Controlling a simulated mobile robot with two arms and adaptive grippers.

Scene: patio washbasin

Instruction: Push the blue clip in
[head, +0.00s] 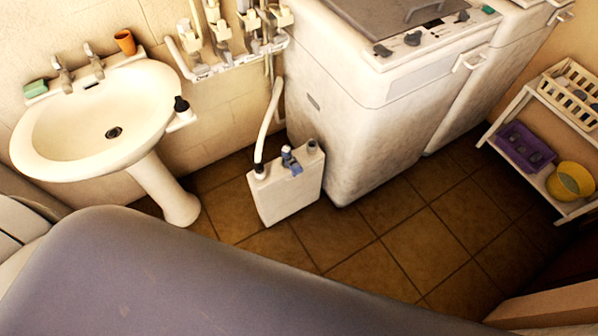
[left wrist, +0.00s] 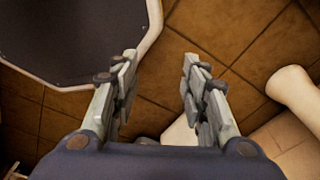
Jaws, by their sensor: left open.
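The blue clip (head: 291,161) sits on top of a white canister (head: 287,193), between a dark hose fitting and a grey cap. The canister stands upright on the tiled floor beside the washing machine. How deep the clip sits is too small to tell. My left gripper (left wrist: 157,75) is open in the left wrist view, its two fingers apart with bare brown tiles between the tips. A pale shape low between the fingers is partly hidden, and I cannot tell what it is. The left gripper does not show in the head view. My right gripper is in neither view.
A white washbasin (head: 97,118) on a pedestal (head: 166,190) stands left of the canister. A white hose (head: 269,118) rises from the canister. The washing machine (head: 360,120) stands right of it. A shelf (head: 521,162) stands far right. The floor (head: 400,240) before the machine is clear.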

